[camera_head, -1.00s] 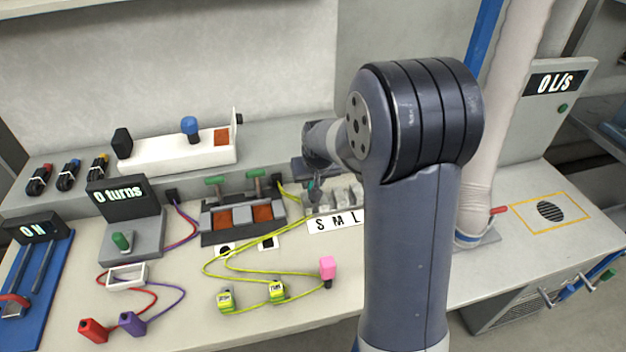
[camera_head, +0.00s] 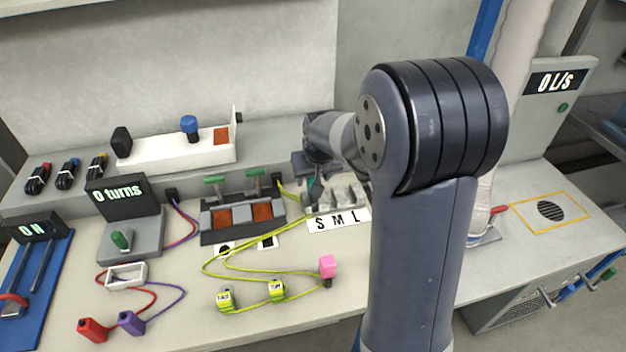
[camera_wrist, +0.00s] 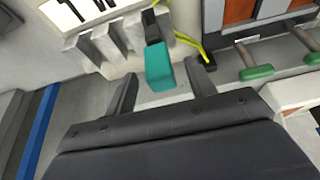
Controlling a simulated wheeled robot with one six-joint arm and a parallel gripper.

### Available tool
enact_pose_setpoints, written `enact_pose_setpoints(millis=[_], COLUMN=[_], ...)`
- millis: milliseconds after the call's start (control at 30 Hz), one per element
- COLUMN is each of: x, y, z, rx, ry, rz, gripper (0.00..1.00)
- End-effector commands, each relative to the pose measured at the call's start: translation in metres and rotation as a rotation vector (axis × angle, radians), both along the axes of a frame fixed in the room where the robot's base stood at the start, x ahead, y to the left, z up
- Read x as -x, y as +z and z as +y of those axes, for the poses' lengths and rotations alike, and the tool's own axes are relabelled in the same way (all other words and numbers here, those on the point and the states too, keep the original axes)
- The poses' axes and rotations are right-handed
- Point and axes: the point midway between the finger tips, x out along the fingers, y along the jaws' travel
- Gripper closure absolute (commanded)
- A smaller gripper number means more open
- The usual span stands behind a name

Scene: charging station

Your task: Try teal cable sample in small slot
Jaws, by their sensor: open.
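The teal cable sample (camera_wrist: 158,67) is a teal block with a dark end, between the two fingers of my gripper (camera_wrist: 167,72) in the wrist view. The fingers are open, with a gap on each side of it. Its dark end reaches to the grey slotted block (camera_wrist: 103,48), at the end nearest the yellow cable; I cannot tell how deep it sits. In the head view the slotted block (camera_head: 347,196) stands behind a white label reading S M L (camera_head: 338,221). My gripper (camera_head: 312,184) is over its left, S end, largely hidden by my wrist.
A grey holder with orange pads and green handles (camera_head: 243,217) stands just left of the slots. Yellow-green cables (camera_head: 240,268) with a pink plug (camera_head: 327,266) lie in front. A grey panel reading 0 L/s (camera_head: 556,82) is at right. The white label's front side is clear bench.

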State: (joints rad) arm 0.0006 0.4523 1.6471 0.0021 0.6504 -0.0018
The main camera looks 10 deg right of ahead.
Motion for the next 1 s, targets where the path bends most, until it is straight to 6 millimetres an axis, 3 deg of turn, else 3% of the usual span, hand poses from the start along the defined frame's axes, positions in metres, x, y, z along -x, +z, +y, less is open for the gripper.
enact_pose_setpoints(millis=[200,400,833,1000], x=[0.015,0.026,0.031,0.029], y=[0.040,0.066,0.075,0.077], z=[0.000,0.000,0.000,0.000], rx=[0.000,0.000,0.000,0.005], ry=[0.000,0.000,0.000,0.012], rz=[-0.006,-0.005,-0.001,0.016], gripper=[0.48,0.48,0.48,0.61])
